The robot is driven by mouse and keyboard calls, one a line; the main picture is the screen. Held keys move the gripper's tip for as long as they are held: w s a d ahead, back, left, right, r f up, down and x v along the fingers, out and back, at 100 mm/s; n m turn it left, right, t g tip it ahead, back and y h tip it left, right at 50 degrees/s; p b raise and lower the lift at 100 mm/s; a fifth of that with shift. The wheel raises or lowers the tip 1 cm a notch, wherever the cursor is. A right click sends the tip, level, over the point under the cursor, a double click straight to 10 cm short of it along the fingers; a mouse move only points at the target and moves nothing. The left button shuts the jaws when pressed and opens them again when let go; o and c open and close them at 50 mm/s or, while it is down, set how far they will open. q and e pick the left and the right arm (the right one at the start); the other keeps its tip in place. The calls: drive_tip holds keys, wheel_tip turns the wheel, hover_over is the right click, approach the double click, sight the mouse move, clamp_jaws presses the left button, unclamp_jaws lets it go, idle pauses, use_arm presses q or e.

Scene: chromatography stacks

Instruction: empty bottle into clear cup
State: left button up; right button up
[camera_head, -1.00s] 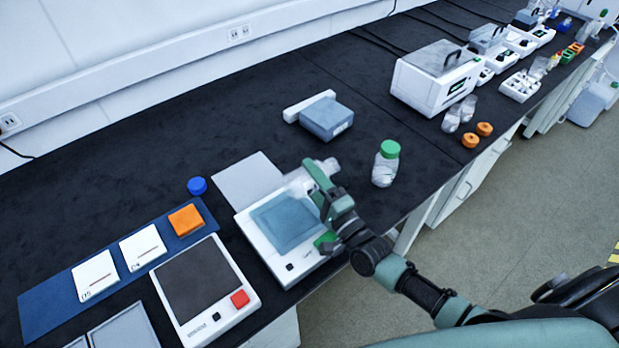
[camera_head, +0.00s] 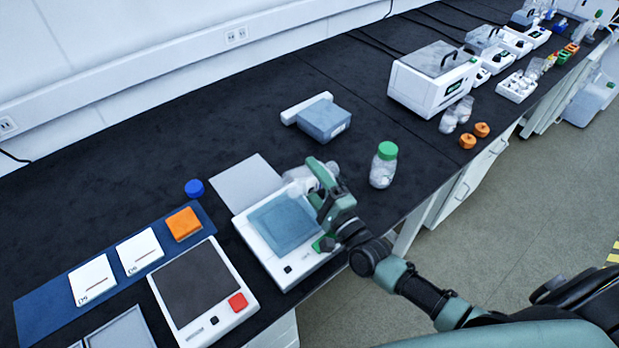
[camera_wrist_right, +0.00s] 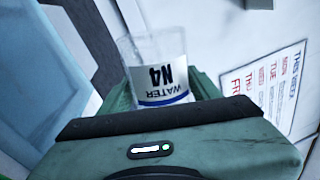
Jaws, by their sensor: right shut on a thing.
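My right gripper (camera_head: 318,190) is shut on a clear container labelled WATER N4, which I take to be the bottle (camera_wrist_right: 160,80). In the wrist view its label is upside down and its visible end looks empty. In the head view clear plastic (camera_head: 298,181) shows at the fingers, above the back of a white device with a blue-grey plate (camera_head: 262,253). I cannot tell there whether a separate clear cup stands under the gripper, nor how far the bottle is tilted. My left gripper is not in view.
A green-capped clear bottle (camera_head: 382,170) stands right of the gripper. A grey-blue box (camera_head: 325,121) lies behind. A blue cap (camera_head: 194,188), a blue mat (camera_head: 45,302) with cards, and another device (camera_head: 222,322) are at left. The dark bench is clear behind the mat.

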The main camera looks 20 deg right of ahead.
drive_tip(key=shift+d+r+m, duration=0.1)
drive_tip(key=shift+d+m, duration=0.1)
drive_tip(key=shift+m, duration=0.5)
drive_tip(key=shift+w+d+m, duration=0.15)
drive_tip(key=shift+d+m, duration=0.15)
drive_tip(key=shift+m, duration=0.4)
